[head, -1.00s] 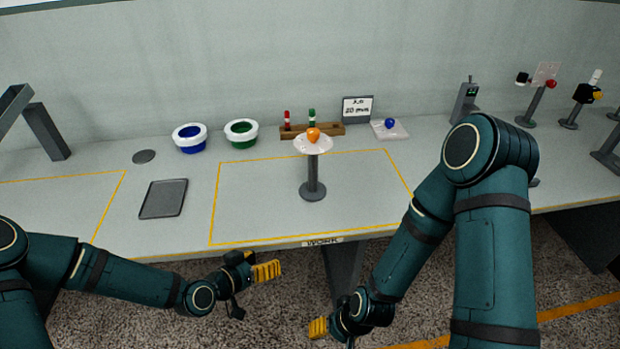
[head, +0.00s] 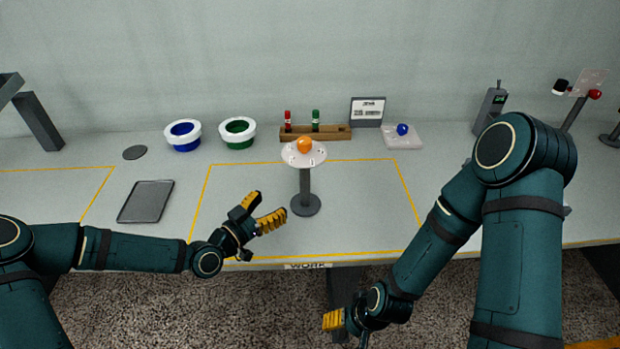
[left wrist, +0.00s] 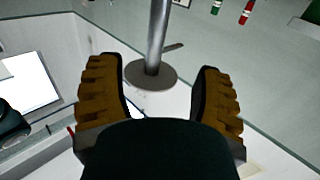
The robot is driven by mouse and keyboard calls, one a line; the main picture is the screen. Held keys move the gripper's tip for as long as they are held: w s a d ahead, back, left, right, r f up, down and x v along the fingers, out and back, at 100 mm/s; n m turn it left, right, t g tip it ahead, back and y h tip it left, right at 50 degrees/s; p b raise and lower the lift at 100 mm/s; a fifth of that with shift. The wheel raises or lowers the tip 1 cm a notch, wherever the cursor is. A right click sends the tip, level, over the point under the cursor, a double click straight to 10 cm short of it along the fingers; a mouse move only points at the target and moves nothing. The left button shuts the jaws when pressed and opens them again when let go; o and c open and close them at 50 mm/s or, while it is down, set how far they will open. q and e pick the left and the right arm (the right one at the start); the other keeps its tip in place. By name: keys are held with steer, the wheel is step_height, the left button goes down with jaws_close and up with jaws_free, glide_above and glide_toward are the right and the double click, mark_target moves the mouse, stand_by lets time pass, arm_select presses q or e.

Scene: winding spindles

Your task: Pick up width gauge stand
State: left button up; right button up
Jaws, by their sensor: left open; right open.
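A grey stand (head: 306,184) with a round base and a white round plate on top stands upright in the yellow-outlined work square. An orange ball (head: 304,145) sits on its plate. No readable label marks it as the width gauge stand. My left gripper (head: 264,207) is open and empty, just left of the stand's post and apart from it. In the left wrist view the post (left wrist: 157,38) and round base show ahead between the two yellow fingers; the plate is out of that view. My right gripper (head: 334,320) is open, low in front of the table edge.
A dark tray (head: 146,202) lies left of the square. A blue-lined bowl (head: 183,147), a green-lined bowl (head: 238,145), a wooden rack (head: 332,133), a small sign (head: 368,112) and a white pad (head: 405,143) line the back. A grey device (head: 489,107) stands at right.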

mark_target(301, 182)
arm_select(q)
steer(key=b+x, duration=0.1)
steer(key=x, duration=1.2)
steer(key=shift+d+f, duration=0.1)
steer(key=shift+d, duration=0.15)
jaws_close()
